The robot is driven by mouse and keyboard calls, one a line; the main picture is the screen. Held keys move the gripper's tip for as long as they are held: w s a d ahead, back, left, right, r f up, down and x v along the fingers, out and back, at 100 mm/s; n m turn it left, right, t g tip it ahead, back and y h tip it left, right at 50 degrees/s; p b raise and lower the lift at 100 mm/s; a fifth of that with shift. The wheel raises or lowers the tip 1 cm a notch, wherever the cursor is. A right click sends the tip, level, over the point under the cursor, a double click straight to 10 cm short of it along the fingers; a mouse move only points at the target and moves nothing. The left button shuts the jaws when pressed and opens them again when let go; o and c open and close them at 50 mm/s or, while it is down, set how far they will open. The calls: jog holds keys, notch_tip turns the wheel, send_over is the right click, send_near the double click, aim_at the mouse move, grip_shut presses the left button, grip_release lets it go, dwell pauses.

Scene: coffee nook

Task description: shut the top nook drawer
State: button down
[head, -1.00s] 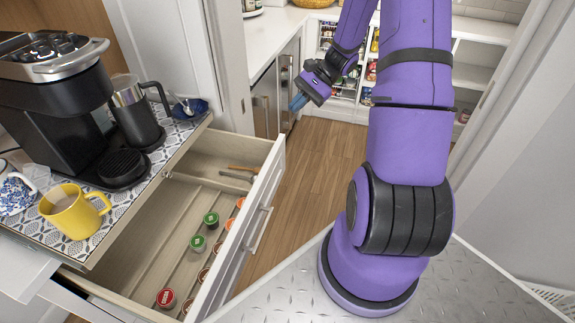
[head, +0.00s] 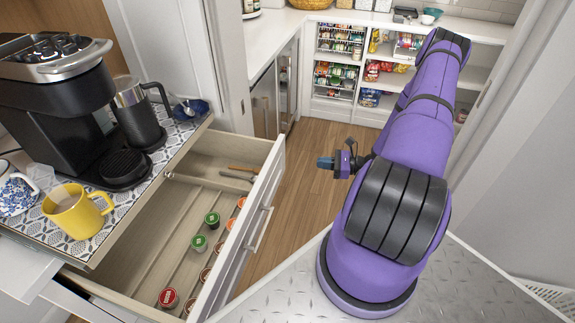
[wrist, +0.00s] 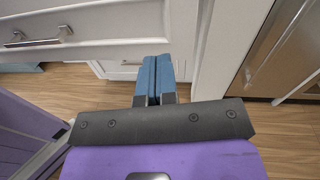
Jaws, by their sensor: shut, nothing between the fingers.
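The top nook drawer (head: 150,240) stands pulled out below the coffee counter in the head view. Coffee pods and a few small utensils lie inside it. Its white front (head: 232,258) carries a metal bar handle (head: 262,230). My gripper (head: 320,162) is shut and empty, to the right of the drawer front and apart from it, its blue fingers pointing left. In the wrist view my gripper (wrist: 155,60) has its fingers together, pointing at white drawer fronts. A front with a bar handle (wrist: 38,38) is at upper left there; another handle shows partly behind the fingers.
On the counter (head: 115,205) stand a coffee machine (head: 45,110), a dark jug (head: 138,115), a yellow mug (head: 75,212) and a patterned cup (head: 15,190). The wood floor (head: 318,195) between drawer and arm is clear. A wall edge (head: 232,80) stands behind the drawer.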

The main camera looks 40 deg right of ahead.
notch_tip(320, 180, down, 4)
jog(key=s+r+m+t+h, duration=0.1)
jog(key=m+t, duration=0.1)
send_near(282, 163)
jog(key=x, duration=0.7)
jog(key=shift+w+a+r, duration=0.1)
jog(key=shift+a+r, duration=0.15)
jog(key=shift+a, duration=0.05)
